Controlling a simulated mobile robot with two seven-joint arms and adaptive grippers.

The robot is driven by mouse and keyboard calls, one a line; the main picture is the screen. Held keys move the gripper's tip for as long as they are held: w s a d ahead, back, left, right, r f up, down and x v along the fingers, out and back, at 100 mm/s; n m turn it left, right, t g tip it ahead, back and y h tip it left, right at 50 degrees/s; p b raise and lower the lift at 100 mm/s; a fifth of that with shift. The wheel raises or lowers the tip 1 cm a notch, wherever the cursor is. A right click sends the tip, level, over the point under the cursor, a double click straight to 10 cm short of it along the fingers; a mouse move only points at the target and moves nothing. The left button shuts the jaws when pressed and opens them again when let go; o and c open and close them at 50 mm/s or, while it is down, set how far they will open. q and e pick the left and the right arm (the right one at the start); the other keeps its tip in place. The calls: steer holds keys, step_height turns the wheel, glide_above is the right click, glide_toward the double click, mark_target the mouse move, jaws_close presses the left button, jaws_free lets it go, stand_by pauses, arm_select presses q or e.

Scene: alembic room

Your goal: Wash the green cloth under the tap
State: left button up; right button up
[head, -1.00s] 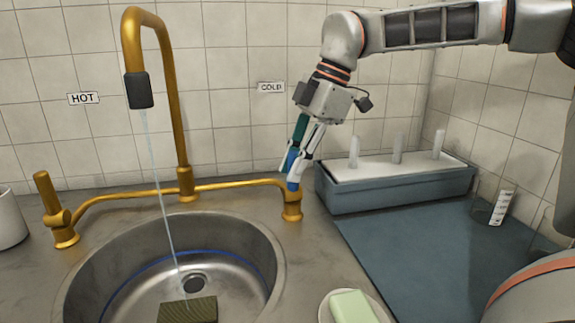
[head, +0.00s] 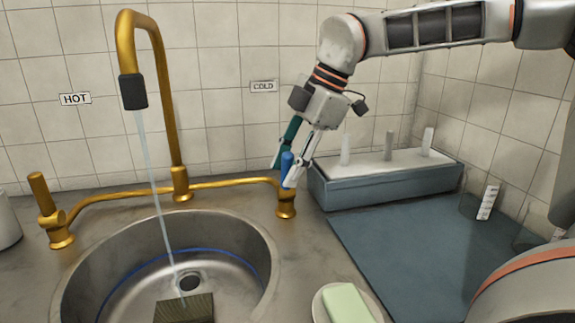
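A dark olive-green striped piece (head: 185,308) lies in the round steel sink (head: 95,285), cut by the bottom edge of the view. It may be the green cloth; I cannot tell for sure. The gold tap (head: 168,100) has a black nozzle (head: 133,92), and a water stream (head: 154,190) falls into the sink by the drain, at the piece's far edge. My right gripper (head: 283,174) points down at the cold side. Its fingers are on both sides of the blue tap handle (head: 287,164) and look closed on it. My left gripper is not in view.
The hot handle (head: 39,192) stands at the left, near a white vessel (head: 6,220). A pale green soap-like block (head: 346,304) lies on a dish right of the sink. A blue-grey rack (head: 385,189) with upright pegs and glassware (head: 488,204) stand around a mostly clear blue mat (head: 400,245).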

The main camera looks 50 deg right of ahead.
steer(key=shift+r, duration=0.1)
steer(key=v, duration=1.1)
steer(key=shift+r, duration=0.4)
steer(key=shift+s, duration=0.1)
stand_by(0.4)
